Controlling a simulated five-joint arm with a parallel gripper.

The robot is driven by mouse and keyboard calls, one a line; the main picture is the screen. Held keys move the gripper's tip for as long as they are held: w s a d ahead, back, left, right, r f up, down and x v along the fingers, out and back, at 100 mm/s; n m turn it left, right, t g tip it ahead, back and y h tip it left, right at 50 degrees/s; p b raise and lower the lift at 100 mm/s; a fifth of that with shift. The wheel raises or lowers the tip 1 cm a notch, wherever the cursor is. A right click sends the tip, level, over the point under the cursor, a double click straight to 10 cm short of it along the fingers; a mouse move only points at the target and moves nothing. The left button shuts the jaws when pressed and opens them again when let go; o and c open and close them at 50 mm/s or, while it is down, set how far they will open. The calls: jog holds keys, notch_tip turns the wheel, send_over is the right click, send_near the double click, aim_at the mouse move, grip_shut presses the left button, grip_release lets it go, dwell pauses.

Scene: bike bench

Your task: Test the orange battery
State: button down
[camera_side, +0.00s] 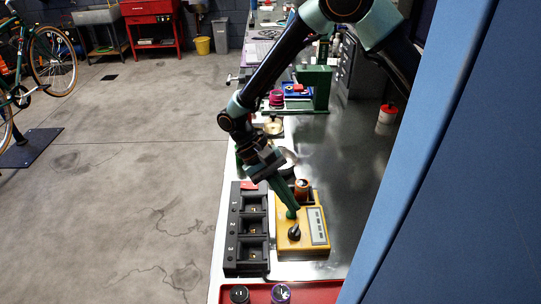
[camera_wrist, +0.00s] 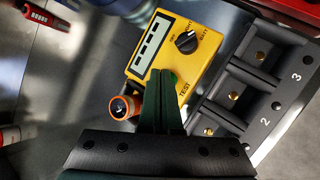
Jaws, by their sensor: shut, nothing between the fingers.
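The orange battery (camera_side: 302,188) stands upright at the back corner of the yellow tester (camera_side: 288,246). In the wrist view the battery (camera_wrist: 121,108) shows its top end beside the yellow tester (camera_wrist: 172,66). The tester has a black knob (camera_wrist: 187,42), a pale display strip (camera_wrist: 148,44) and the word TEST. My gripper (camera_side: 291,213) is shut and empty, with its green fingertips pointing down at the tester top. In the wrist view the fingers (camera_wrist: 162,78) lie beside the TEST label and hide what is under them. I cannot tell whether they touch a button.
A black rack (camera_side: 233,238) with numbered slots stands left of the tester; its visible slots look empty. A green stand (camera_side: 316,90) is farther back. Bare bench lies to the right.

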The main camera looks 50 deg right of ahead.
jog(key=shift+f, duration=0.25)
dwell(0.3)
jog(key=shift+r, duration=0.5)
jog(key=shift+r, duration=3)
jog(key=d+r+n+t+y, duration=0.2)
jog(key=d+r+n+t, duration=0.3)
jog(key=r+t, duration=0.7)
notch_tip(320, 180, up, 3)
jog(key=d, duration=0.2)
jog(key=shift+d+t, duration=0.3)
jog(key=shift+t, duration=0.1)
